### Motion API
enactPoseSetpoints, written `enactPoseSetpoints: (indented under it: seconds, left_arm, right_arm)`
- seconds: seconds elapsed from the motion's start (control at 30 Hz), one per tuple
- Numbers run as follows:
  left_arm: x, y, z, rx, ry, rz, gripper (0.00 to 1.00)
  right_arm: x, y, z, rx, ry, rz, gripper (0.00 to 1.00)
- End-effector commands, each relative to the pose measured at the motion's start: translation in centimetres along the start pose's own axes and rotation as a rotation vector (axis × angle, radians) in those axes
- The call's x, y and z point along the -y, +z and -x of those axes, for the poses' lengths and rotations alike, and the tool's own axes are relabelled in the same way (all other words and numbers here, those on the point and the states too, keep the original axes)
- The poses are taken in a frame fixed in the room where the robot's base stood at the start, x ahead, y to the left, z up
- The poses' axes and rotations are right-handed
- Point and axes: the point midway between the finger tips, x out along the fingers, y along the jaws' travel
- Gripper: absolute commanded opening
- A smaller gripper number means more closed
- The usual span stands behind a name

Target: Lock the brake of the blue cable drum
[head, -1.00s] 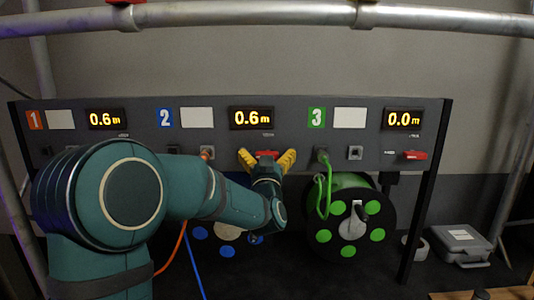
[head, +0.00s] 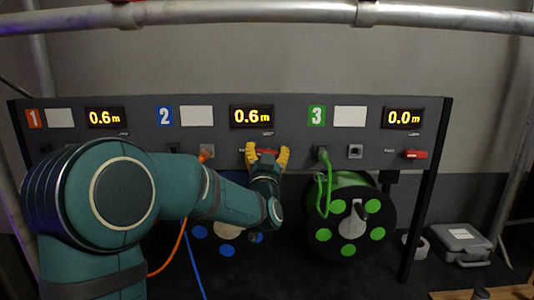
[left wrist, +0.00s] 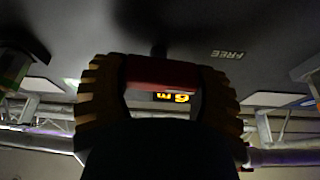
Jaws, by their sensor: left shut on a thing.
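The blue cable drum (head: 200,233) stands below the panel at station 2, mostly hidden behind my left arm; blue discs show on its dark face. Its red brake lever (head: 268,152) is on the panel under the middle display, which reads 0.6 m. My left gripper (head: 267,157) has its yellow fingers on both sides of this lever and is shut on it. In the left wrist view the red lever (left wrist: 160,73) lies crosswise between the ridged fingers, with the word FREE on the panel nearby. My right gripper is not in view.
The green drum (head: 323,235) stands to the right, its green cable plugged in at station 3; another red lever (head: 415,154) is at the panel's right end. Orange and blue cables hang beneath my left arm. A metal rail (head: 250,14) crosses the top. A grey case (head: 462,243) lies at right.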

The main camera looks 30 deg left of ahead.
Motion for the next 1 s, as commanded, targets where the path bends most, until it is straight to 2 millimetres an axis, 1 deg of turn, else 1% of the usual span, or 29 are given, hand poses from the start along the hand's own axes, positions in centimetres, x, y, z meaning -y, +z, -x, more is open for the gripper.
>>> enactPoseSetpoints:
  seconds: [0.5,1.0]
  left_arm:
    - [-0.27,-0.01,0.01,0.003,0.179,-0.431,0.28]
    - [-0.66,-0.05,-0.03,0.003,0.363,-0.871,0.28]
  right_arm:
    - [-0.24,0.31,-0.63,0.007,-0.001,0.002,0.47]
    - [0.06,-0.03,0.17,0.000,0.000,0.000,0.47]
